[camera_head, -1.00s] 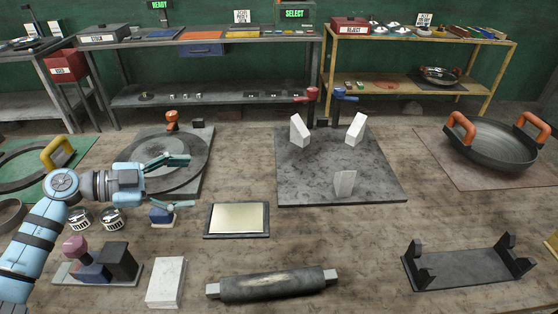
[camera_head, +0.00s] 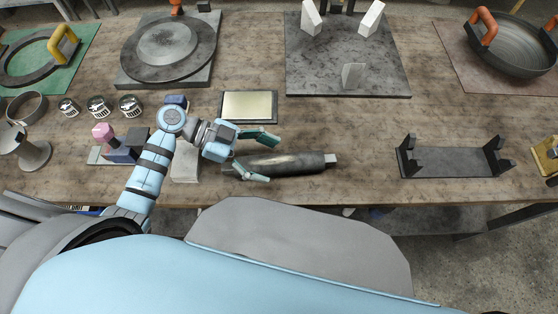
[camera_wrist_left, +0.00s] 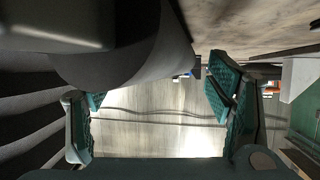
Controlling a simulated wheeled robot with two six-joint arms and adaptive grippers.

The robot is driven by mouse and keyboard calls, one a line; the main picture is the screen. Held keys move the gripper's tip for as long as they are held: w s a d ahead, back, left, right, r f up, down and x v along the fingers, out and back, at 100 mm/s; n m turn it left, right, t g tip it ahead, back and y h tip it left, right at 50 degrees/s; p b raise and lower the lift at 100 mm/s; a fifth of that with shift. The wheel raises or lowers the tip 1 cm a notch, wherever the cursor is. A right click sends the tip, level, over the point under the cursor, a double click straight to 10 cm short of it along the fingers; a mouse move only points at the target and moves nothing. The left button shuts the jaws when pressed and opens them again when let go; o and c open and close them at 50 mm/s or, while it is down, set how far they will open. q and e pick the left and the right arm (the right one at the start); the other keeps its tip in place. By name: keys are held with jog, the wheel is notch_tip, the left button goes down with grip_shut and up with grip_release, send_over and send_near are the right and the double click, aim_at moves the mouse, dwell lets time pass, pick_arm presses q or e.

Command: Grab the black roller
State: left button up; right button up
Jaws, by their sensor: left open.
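The black roller (camera_head: 302,161) is a dark, worn cylinder with a pale block at its right end. It lies crosswise near the table's front edge in the head view. My left gripper (camera_head: 273,159) is open at the roller's left part, one finger on the far side and one on the near side. The roller's left end is partly hidden by the gripper. In the left wrist view a large dark cylinder, seemingly the roller (camera_wrist_left: 135,60), fills the upper left close to the open fingers. Contact cannot be told. My right gripper is not in view.
A black cradle (camera_head: 455,160) stands to the right, with clear table between. A framed pale plate (camera_head: 249,106) lies behind the roller. A white block (camera_head: 186,168) is left of the gripper. A grey plate (camera_head: 345,78) with white blocks is farther back.

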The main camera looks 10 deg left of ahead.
pick_arm(q)
jog(key=shift+x, duration=0.85)
jog(key=shift+a, duration=0.1)
grip_shut()
